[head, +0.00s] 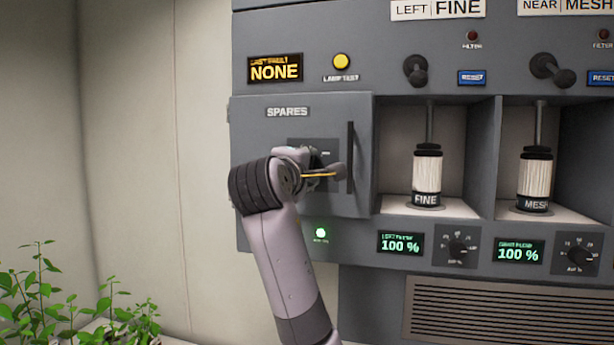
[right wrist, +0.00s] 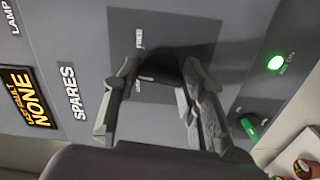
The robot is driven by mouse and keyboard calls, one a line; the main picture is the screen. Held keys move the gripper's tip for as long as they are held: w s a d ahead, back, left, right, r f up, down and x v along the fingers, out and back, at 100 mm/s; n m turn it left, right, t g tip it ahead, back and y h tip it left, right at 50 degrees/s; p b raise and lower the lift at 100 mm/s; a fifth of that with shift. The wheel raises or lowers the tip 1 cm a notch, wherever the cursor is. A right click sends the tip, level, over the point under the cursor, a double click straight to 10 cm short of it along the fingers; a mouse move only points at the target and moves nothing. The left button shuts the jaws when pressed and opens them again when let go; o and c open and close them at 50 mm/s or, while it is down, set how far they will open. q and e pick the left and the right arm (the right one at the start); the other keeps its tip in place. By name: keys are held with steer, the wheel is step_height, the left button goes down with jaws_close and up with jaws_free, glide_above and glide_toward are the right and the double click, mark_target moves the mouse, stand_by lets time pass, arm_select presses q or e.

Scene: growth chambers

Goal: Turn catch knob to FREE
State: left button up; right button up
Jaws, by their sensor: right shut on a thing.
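The catch knob (right wrist: 168,72) is a dark knob on a grey plate (right wrist: 150,30) on the SPARES door. My right gripper (right wrist: 160,78) is shut on it, one finger on each side. FREE is printed on the plate near the knob; a second label beside it is partly covered by a finger. The knob's pointing direction is hidden by the fingers. In the head view my right gripper (head: 318,170) is at the door plate and covers the knob. The SPARES door (head: 270,135) looks closed. My left gripper is not in view.
A dark vertical handle (head: 350,157) stands close to the right of the gripper. A green lamp (head: 321,233) glows below the door. Open bays with FINE (head: 427,170) and MESH (head: 536,175) filters are to the right. Plants (head: 100,315) stand at lower left.

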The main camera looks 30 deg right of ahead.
steer(key=shift+f+m+b, duration=0.15)
steer(key=shift+m+b, duration=1.25)
steer(key=shift+m, duration=2.3)
steer(key=o, duration=1.2)
steer(key=v, duration=1.2)
steer(key=shift+s, duration=0.1)
